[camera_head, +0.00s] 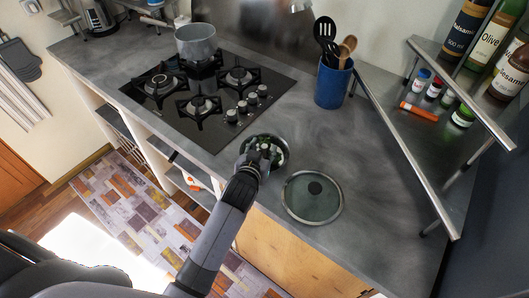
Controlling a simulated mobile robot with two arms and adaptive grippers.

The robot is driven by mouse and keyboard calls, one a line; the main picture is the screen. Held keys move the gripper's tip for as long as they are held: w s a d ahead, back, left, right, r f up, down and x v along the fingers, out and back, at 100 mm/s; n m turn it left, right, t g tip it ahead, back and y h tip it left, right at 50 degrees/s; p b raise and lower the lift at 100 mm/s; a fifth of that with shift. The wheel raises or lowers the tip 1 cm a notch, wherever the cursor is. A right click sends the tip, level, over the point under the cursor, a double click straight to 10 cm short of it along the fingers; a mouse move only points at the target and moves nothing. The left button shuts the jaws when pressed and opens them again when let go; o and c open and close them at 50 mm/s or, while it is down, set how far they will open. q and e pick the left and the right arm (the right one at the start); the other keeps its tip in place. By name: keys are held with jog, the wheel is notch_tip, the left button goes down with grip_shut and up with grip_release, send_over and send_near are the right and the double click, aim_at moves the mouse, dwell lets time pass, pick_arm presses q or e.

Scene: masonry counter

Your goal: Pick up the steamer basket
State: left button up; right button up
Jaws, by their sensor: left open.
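A small round metal vessel, which looks like the steamer basket (283,149), sits on the grey counter near its front edge, just right of the hob. My left gripper (262,153) is over it, with the jaws open, and reaches down at its middle. The gripper and wrist cover much of the basket, so its inside and near rim are mostly hidden. I cannot tell whether the fingers touch it. My right gripper is not in view.
A round glass lid (312,197) lies to the right of the basket. A black gas hob (206,130) with a grey pot (196,42) is to the left. A blue utensil holder (333,84) stands behind, and a metal rack (436,185) with bottles stands at the right.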

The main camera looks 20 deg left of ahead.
pick_arm(q)
jog(key=shift+x, duration=1.15)
jog(key=shift+c, duration=0.3)
grip_shut()
